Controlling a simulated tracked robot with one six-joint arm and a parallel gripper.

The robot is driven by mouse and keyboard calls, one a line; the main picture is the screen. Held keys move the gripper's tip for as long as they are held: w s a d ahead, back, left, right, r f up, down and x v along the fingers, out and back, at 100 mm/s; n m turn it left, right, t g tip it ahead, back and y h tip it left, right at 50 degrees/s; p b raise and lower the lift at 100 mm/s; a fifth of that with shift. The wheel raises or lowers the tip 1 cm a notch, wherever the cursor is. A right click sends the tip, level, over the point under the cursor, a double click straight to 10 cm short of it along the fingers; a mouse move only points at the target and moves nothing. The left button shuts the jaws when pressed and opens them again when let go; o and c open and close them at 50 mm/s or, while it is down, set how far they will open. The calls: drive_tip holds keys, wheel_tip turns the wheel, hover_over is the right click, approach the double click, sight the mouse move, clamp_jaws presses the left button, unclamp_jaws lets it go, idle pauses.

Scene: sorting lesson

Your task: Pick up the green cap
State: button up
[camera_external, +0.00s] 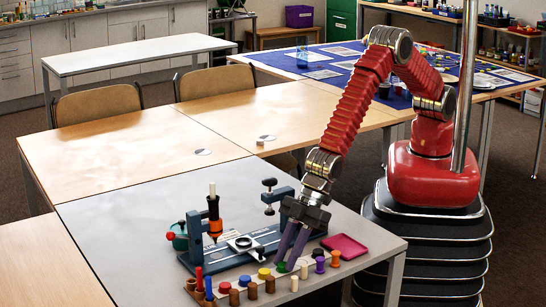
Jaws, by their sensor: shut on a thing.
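The green cap (281,267) is a small dark green round piece in the row of coloured pieces along the front edge of the grey table. My gripper (285,265) reaches down to it from above, with two long dark fingers shut on it. The fingers hide part of the cap. I cannot tell whether the cap is still touching the table.
A pink tray (343,246) lies to the right. A blue clamp device (215,245) stands behind the row. The table's left part is clear.

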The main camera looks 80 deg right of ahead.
clamp_jaws()
drive_tip(key=shift+r, duration=0.15)
wheel_tip(320, 180, up, 10)
idle(0.5)
